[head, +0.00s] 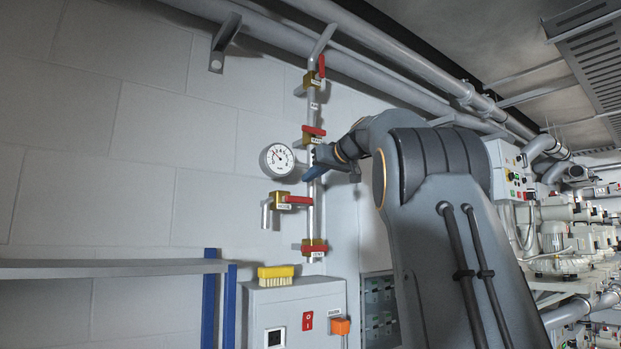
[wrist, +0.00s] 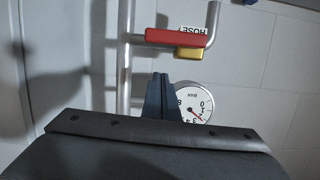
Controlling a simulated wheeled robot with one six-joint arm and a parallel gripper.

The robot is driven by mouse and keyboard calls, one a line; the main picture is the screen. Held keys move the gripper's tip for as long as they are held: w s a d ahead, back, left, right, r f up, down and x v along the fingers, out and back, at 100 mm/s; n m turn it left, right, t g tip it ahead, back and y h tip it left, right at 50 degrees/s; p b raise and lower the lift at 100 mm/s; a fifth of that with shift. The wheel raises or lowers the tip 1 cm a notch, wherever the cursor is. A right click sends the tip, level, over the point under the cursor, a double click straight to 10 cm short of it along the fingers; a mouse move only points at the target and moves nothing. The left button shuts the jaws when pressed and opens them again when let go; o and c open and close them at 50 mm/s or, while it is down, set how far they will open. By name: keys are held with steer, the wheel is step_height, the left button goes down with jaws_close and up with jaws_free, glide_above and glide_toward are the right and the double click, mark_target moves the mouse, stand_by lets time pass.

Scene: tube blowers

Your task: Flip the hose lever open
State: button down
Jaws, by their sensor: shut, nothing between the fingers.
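The hose lever (head: 299,200) is a red handle lying level on a brass valve body (head: 279,200) with a HOSE label below it. In the upside-down wrist view the red lever (wrist: 160,37) runs from the yellow valve body (wrist: 190,53) toward the vertical pipe (wrist: 126,75). My gripper (head: 311,175) has blue fingers and is near the vertical pipe, above the hose lever in the head view. In the wrist view the fingers (wrist: 161,80) are closed together, empty, and appear apart from the lever.
A round gauge (head: 277,159) sits left of the pipe. Other red valve levers are on the pipe above (head: 314,131) and below (head: 315,248). A grey control box (head: 262,310) with a yellow brush (head: 276,272) stands below.

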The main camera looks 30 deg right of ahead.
steer(key=b+v, duration=0.3)
steer(key=v, duration=0.6)
steer(key=shift+s+b, duration=0.3)
steer(key=shift+b, duration=0.1)
